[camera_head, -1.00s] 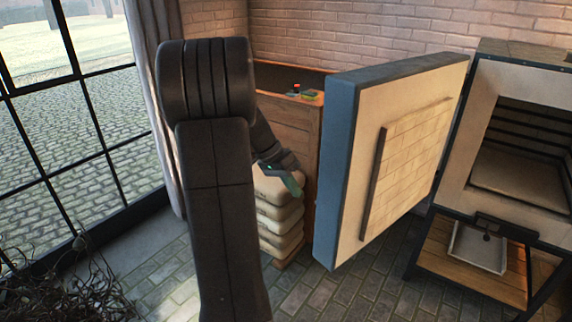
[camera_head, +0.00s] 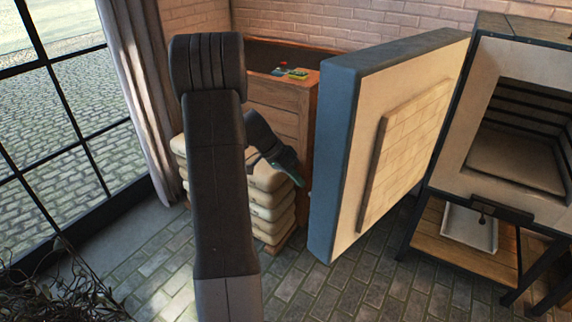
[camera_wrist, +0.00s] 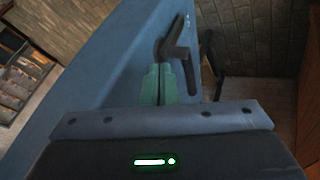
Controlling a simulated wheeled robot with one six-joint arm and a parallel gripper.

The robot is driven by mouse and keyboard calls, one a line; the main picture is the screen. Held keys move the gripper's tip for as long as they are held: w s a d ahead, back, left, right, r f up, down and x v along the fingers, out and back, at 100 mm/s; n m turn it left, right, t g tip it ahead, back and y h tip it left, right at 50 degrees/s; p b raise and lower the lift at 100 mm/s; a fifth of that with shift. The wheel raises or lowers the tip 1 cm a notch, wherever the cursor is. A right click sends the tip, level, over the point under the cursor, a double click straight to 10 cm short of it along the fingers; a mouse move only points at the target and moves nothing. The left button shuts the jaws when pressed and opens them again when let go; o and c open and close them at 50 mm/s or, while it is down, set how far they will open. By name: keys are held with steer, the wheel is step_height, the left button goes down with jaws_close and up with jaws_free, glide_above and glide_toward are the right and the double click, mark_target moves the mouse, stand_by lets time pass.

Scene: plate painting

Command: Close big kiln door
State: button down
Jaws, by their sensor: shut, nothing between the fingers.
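The big kiln door (camera_head: 402,145) stands swung wide open, with its blue-grey edge and cream inner face with a raised brick panel toward the head camera. The big kiln (camera_head: 520,135) is at the right, its dark shelved chamber exposed. My gripper (camera_head: 298,178) is left of the door's edge, on the door's outer side. In the wrist view my gripper's green fingers (camera_wrist: 158,70) are together and empty. They point at the door's blue outer face (camera_wrist: 110,75), close to a dark handle (camera_wrist: 178,48). I cannot tell whether they touch the door.
A wooden cabinet (camera_head: 282,100) with small coloured items on top stands behind my gripper. Stacked pale sacks (camera_head: 268,205) sit beside it. A tray (camera_head: 468,228) rests on the wooden shelf under the kiln. The brick floor in front is clear.

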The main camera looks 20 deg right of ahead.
steer(key=s, duration=0.1)
steer(key=s+d, duration=0.1)
steer(key=shift+s+r, duration=0.15)
steer(key=shift+s, duration=0.25)
steer(key=shift+s+d, duration=0.1)
